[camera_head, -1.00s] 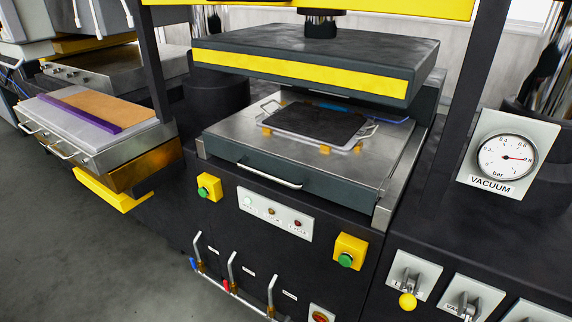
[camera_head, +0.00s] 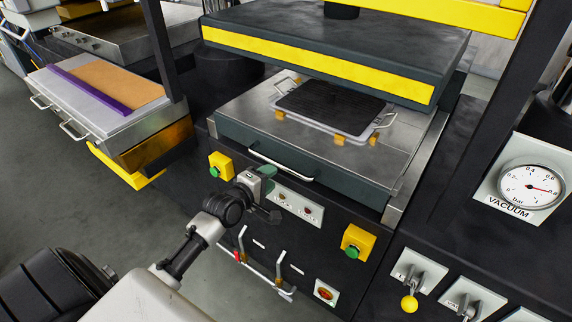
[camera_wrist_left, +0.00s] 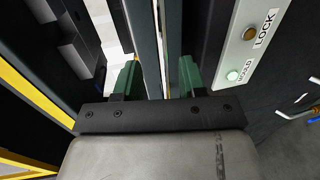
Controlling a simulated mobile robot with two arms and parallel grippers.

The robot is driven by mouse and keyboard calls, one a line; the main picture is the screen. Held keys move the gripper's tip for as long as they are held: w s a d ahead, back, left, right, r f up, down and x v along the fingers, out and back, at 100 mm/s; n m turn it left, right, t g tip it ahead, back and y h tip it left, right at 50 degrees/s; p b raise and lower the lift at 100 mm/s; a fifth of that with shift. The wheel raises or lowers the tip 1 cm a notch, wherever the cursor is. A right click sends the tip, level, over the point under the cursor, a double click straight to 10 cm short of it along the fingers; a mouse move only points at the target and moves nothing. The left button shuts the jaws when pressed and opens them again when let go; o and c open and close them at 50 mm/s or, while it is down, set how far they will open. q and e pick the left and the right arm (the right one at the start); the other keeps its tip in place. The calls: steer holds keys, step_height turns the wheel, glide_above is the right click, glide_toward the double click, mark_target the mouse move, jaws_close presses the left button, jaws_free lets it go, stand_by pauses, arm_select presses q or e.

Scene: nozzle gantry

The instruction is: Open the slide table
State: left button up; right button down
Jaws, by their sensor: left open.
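The slide table (camera_head: 238,113) is a grey metal slab with a dark green front, sitting under the raised black press plate with its yellow stripe. Its pale bar handle (camera_head: 283,166) is on the front face. My left gripper (camera_head: 268,188) is just below and in front of the handle, near the button panel. In the left wrist view its green fingers (camera_wrist_left: 159,76) are open and apart, with a dark green strip showing beyond the gap. I cannot tell whether the handle lies between them. My right gripper is not in view.
A tray with a black pad (camera_head: 328,101) lies on the slide table. Below are yellow button boxes (camera_head: 358,243), an indicator panel (camera_head: 300,205) and lever valves (camera_head: 243,245). A second table (camera_head: 100,118) juts out at the left. A vacuum gauge (camera_head: 530,187) stands at the right.

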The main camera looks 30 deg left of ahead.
mark_target(283, 168)
arm_select(q)
steer(key=x, duration=0.7)
steer(key=shift+w+f, duration=0.2)
steer(key=shift+w, duration=0.15)
jaws_close()
